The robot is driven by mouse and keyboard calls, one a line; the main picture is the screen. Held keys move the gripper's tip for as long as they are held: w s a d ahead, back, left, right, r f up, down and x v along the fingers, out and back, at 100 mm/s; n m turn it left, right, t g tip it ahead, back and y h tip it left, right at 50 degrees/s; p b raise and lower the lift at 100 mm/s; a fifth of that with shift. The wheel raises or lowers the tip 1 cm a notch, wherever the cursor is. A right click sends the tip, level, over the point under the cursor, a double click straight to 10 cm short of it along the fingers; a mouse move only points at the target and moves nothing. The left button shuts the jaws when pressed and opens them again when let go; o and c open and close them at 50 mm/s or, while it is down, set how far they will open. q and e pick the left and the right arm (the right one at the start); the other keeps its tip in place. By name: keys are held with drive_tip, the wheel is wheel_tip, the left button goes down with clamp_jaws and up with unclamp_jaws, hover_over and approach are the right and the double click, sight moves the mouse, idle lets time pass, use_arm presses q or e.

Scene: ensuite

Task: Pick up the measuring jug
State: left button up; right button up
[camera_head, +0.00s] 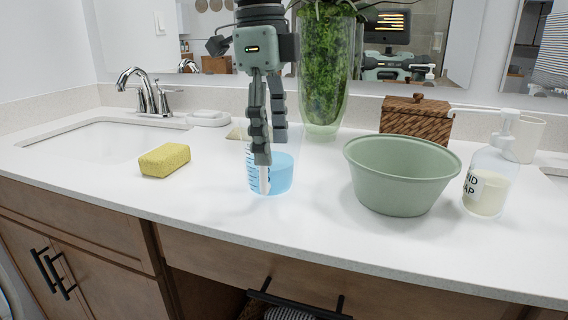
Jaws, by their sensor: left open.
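The measuring jug (281,178) is clear, with blue in its lower part, and stands on the white counter left of the green bowl. My left gripper (270,148) comes down from above with its fingers pointing downward. Its fingers are open and overlap the jug in the picture; one finger covers part of the jug's front left. I cannot tell whether the fingers touch the jug. The jug's upper part is partly hidden by the fingers. My right gripper does not show at the counter.
A green bowl (400,178), a soap bottle (487,180) and a wooden box (415,118) stand to the right. A glass vase (325,80) with greenery is behind. A yellow sponge (164,160) lies left, near the sink (90,140). The front counter strip is clear.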

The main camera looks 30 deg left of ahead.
sight(268, 186)
use_arm(q)
drive_tip(key=shift+y, duration=0.4)
drive_tip(key=f, duration=0.5)
drive_tip(key=s+f, duration=0.1)
drive_tip(key=f, duration=0.1)
drive_tip(key=shift+a+f, duration=0.15)
drive_tip(key=shift+w+f, duration=0.1)
drive_tip(key=shift+f, duration=0.25)
drive_tip(key=shift+c, duration=0.3)
clamp_jaws()
